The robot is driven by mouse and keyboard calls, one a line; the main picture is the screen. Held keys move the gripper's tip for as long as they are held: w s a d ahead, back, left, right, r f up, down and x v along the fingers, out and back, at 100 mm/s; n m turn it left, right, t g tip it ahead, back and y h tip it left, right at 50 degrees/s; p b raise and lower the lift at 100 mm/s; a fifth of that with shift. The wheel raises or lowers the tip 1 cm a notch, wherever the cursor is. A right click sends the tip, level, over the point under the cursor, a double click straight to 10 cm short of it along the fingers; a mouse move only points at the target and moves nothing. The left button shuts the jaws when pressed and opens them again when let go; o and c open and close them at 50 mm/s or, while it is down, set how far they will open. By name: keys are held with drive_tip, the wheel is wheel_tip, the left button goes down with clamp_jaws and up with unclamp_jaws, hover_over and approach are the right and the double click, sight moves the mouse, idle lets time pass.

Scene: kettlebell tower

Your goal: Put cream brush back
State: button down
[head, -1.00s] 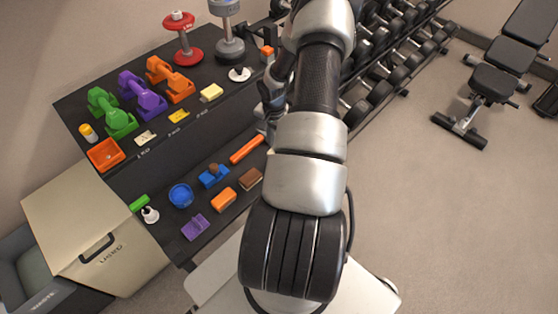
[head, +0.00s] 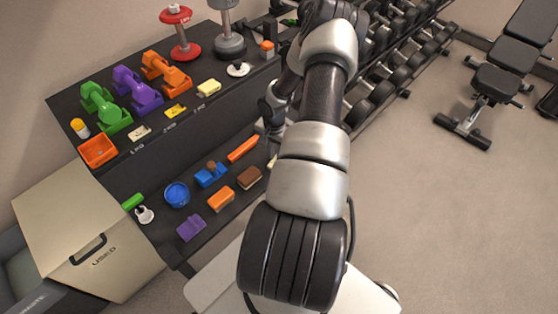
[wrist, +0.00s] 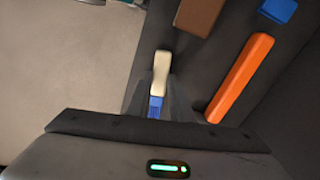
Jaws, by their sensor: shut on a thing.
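The cream brush (wrist: 161,68) is held between the dark fingers of my gripper (wrist: 155,103) in the wrist view. Its cream end points away from the gripper, and a blue part (wrist: 155,106) sits between the fingers. The brush is over the right end of the lower shelf (wrist: 195,58), beside an orange bar (wrist: 241,77) and apart from it. In the head view only a small cream piece (head: 271,163) shows next to my arm, which hides most of the gripper.
A brown block (head: 249,178), orange block (head: 221,199), blue holder (head: 211,175), blue bowl (head: 177,194) and purple block (head: 191,228) stand on the lower shelf. Dumbbells and an orange tray (head: 98,151) are on the upper shelf. A dumbbell rack (head: 385,75) stands behind my arm.

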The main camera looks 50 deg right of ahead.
drive_tip(key=shift+f, duration=0.15)
idle(0.3)
drive_tip(key=c, duration=1.4)
unclamp_jaws()
drive_tip(key=c, duration=0.3)
drive_tip(key=shift+c, duration=0.2)
wheel_tip(320, 180, up, 9)
drive_tip(key=p, duration=0.5)
drive_tip(key=shift+a, duration=0.15)
